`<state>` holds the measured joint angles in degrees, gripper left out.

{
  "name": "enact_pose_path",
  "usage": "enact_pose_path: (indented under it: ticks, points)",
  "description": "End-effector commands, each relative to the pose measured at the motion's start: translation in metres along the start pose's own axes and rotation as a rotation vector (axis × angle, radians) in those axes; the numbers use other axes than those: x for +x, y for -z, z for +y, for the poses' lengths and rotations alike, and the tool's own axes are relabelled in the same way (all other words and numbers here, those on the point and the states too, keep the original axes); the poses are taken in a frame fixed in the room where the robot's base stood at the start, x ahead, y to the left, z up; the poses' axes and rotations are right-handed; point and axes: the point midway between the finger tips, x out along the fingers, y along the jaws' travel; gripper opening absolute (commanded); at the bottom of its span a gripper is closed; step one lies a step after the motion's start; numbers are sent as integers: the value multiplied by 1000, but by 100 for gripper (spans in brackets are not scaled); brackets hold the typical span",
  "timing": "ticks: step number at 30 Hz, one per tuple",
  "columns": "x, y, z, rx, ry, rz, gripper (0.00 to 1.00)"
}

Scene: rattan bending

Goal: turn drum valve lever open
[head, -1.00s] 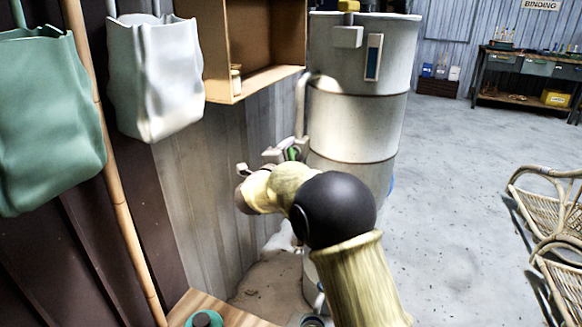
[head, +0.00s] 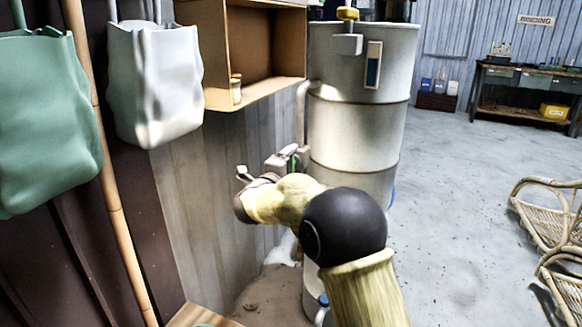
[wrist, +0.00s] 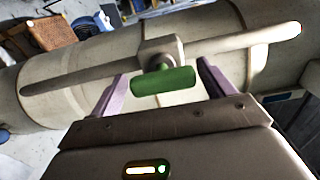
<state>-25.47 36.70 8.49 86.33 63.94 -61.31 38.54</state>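The valve lever is a short green handle (wrist: 164,88) hanging below a grey valve block (wrist: 160,50) on a thin pipe (wrist: 85,77) in the wrist view. My gripper (wrist: 163,68) is open, with one purple finger on each side of the green handle. Gaps show on both sides, so it is not clamped. The pale steel drum (head: 355,135) stands upright behind my arm in the head view. It also fills the background of the wrist view (wrist: 100,88). In the head view only a sliver of green lever (head: 294,163) shows beside my gripper.
A corrugated wall with a wooden shelf box (head: 225,98) stands left of the drum. White (head: 155,85) and green (head: 45,120) bags hang at the left near a bamboo pole (head: 112,205). Rattan chairs (head: 545,215) stand at the right. The grey floor between is clear.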

Motion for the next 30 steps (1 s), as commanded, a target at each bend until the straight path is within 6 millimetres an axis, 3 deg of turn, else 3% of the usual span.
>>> enact_pose_path:
  ticks: [9,14,30]
  points:
    - [0,0,-2,0,4,0,85]
    - [-10,-1,-3,-1,2,-2,85]
    - [-111,-1,-3,-2,3,-4,85]
